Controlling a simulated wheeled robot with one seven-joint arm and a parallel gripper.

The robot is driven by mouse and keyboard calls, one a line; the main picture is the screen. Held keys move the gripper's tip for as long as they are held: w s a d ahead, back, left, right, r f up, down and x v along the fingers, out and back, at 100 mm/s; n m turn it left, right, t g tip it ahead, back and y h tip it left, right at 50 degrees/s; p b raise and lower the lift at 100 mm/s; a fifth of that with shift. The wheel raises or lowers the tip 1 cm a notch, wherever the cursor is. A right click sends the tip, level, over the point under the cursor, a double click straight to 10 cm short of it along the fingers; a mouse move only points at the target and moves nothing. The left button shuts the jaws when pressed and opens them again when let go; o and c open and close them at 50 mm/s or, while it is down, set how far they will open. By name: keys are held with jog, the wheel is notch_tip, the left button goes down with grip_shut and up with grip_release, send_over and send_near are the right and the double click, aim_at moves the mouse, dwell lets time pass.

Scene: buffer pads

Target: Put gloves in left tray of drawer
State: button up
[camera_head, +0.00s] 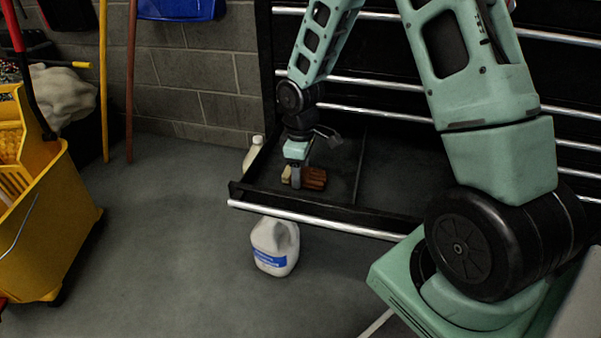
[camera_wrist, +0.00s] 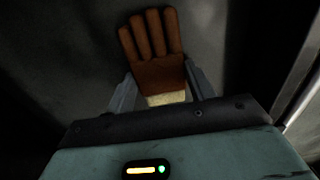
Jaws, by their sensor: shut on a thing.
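The gloves (camera_head: 314,178), brown with a pale cuff, are at the left compartment of the open black drawer (camera_head: 340,205). In the wrist view the brown glove (camera_wrist: 160,72) has its fingers pointing away, and its pale cuff lies between my fingers. My gripper (camera_head: 296,178) is shut on the gloves, low over the left tray floor (camera_head: 335,160); it also shows in the wrist view (camera_wrist: 160,88). I cannot tell whether the gloves touch the tray floor. A divider (camera_head: 360,165) separates the left tray from the right one.
A white jug (camera_head: 273,247) with a blue label stands on the floor below the drawer front. A pale bottle (camera_head: 252,155) stands beside the drawer's left side. A yellow mop bucket (camera_head: 55,225) stands at the left. The floor between is clear.

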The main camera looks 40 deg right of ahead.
jog(key=shift+f, duration=0.15)
jog(key=o, duration=1)
